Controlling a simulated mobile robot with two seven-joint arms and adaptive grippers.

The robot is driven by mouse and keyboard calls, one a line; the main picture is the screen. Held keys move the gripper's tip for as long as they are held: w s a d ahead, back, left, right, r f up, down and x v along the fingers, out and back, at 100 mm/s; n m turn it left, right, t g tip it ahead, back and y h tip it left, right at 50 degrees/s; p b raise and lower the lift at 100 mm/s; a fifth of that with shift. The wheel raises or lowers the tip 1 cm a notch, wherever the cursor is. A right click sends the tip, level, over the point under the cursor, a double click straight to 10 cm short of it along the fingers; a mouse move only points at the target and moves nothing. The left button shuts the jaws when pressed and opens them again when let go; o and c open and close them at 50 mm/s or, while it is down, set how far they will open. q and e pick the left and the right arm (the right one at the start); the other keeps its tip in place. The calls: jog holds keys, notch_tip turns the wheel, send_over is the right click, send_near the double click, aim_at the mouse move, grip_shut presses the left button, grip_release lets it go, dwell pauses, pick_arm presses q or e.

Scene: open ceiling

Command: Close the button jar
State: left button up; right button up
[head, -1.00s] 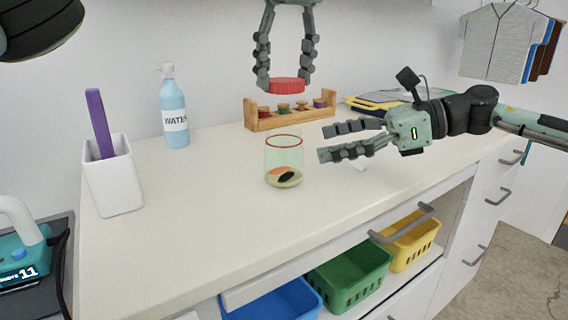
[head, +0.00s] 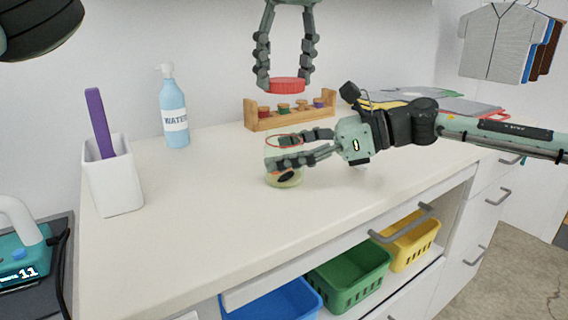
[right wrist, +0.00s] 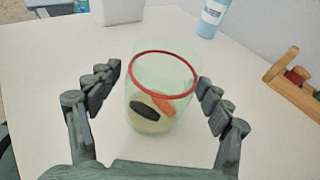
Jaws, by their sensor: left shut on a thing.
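The clear button jar (head: 284,180) stands upright and uncovered on the white counter, with a red rim. In the right wrist view the jar (right wrist: 160,95) holds an orange and a black button over a pale bottom. My left gripper (head: 287,87) is shut on the red lid (head: 287,85) and holds it in the air above and behind the jar. My right gripper (head: 290,151) is open, its fingers on either side of the jar. In the right wrist view its fingers (right wrist: 157,92) show gaps to the glass. In the head view they hide part of the jar.
A wooden rack (head: 262,122) with several small spools stands behind the jar. A water bottle (head: 173,108) and a white cup (head: 116,180) with a purple stick stand left. Folders (head: 440,100) lie at the back right. The counter's front left is clear.

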jog(key=c, duration=1.5)
pick_arm(q)
jog(key=shift+f, duration=2.45)
jog(key=shift+f, duration=0.1)
jog(key=shift+f, duration=0.8)
jog(key=shift+f, duration=0.6)
